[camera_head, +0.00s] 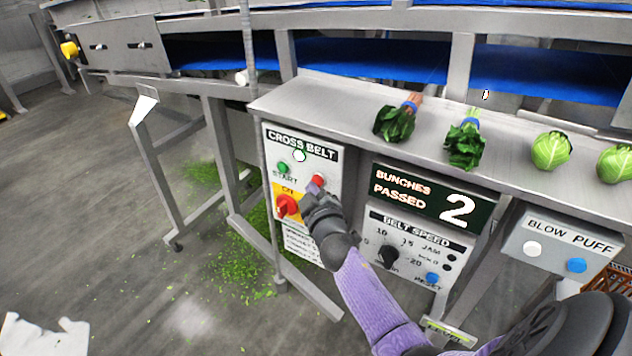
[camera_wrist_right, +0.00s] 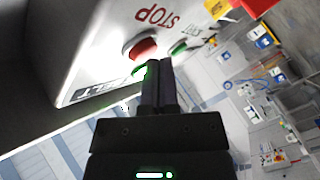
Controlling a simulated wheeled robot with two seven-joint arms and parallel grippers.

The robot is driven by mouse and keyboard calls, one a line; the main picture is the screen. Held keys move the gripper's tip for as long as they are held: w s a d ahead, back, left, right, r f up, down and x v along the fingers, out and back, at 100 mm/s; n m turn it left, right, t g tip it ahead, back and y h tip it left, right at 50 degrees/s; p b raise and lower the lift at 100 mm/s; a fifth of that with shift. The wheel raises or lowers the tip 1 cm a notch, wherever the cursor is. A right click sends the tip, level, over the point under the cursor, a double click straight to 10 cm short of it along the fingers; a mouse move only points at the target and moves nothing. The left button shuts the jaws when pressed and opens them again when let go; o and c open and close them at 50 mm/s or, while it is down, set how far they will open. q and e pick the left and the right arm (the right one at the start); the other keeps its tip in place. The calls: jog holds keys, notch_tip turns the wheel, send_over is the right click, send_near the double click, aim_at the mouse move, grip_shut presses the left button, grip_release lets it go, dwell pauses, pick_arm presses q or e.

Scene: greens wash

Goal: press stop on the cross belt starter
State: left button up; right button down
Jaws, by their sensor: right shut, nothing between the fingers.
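The cross belt starter (camera_head: 333,172) is a pale box on the front of the steel bench. It carries a green START button (camera_head: 282,168), a red STOP button (camera_head: 318,180) and a red rotary knob (camera_head: 288,206) on a yellow plate. My right gripper (camera_head: 317,190) is shut and empty, its tips close to the STOP button. In the right wrist view the red STOP button (camera_wrist_right: 140,48) lies just beyond and left of the fingertips (camera_wrist_right: 153,66); I cannot tell whether they touch. The green button (camera_wrist_right: 178,47) is to their right. My left gripper is not in view.
A BUNCHES PASSED display (camera_head: 430,197) reads 2, above a BELT SPEED panel (camera_head: 425,248). A BLOW PUFF box (camera_head: 560,245) is at right. Several greens sit on the bench ledge (camera_head: 345,107) under the blue belt (camera_head: 350,65). Leaf scraps (camera_head: 240,260) litter the floor.

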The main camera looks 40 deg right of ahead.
jog(key=shift+w+d, duration=0.1)
jog(key=shift+d, duration=0.25)
dwell(0.3)
jog(key=shift+a, duration=0.15)
jog(key=shift+s+a, duration=0.3)
jog(key=shift+a, duration=0.35)
jog(key=shift+a, duration=0.1)
jog(key=shift+s+a, duration=0.3)
jog(key=shift+a, duration=0.45)
jog(key=shift+s+a, duration=0.35)
jog(key=shift+a, duration=0.4)
jog(key=shift+s+a, duration=0.3)
jog(key=shift+a, duration=0.45)
